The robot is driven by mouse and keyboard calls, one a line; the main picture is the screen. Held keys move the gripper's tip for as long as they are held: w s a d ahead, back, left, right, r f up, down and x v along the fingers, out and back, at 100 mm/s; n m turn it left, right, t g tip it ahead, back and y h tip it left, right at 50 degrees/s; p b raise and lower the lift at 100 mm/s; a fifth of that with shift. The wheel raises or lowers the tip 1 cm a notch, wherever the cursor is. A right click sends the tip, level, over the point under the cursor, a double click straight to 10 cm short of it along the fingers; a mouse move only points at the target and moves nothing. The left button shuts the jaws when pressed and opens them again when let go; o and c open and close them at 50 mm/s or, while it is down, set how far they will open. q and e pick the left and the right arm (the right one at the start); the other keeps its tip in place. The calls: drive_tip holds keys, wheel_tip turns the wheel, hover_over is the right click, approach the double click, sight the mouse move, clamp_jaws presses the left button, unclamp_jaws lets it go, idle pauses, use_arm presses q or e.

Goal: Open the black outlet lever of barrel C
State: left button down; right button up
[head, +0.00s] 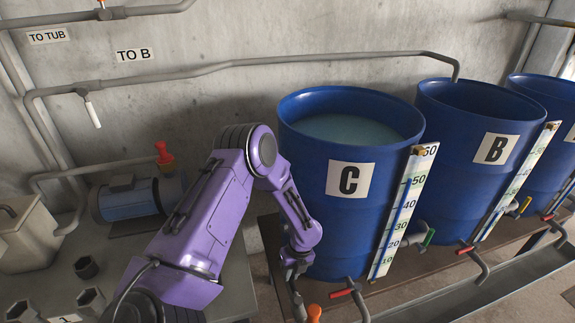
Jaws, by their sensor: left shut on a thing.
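Barrel C (300,165) is a blue drum with a white C label (350,181), and it holds murky liquid. My left gripper (291,271) is low at the barrel's left side, at an outlet whose grey pipe (296,301) bends down. Its jaws are shut on what appears to be the black outlet lever, which the gripper mostly hides; I cannot tell the lever's angle. Barrel C also has a red lever (341,293) at its front outlet and a green lever (430,237) at its right one. My right gripper is out of view.
A white level scale (405,209) stands at barrel C's right front. Barrel B (459,150) is to the right. A metal trough (470,294) runs below the outlets. An orange knob (314,312) is just below my left gripper. A blue motor (130,201) sits left.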

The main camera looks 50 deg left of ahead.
use_arm(q)
drive_tip(key=shift+w+r+m, duration=0.1)
drive_tip(key=shift+w+m, duration=0.2)
drive_tip(key=c, duration=1.1)
unclamp_jaws()
drive_tip(key=shift+o, duration=0.2)
wheel_tip(320, 180, up, 7)
drive_tip(key=w, duration=0.1)
drive_tip(key=shift+d+r, duration=0.15)
drive_tip(key=shift+d, duration=0.25)
drive_tip(key=shift+w+r, duration=0.1)
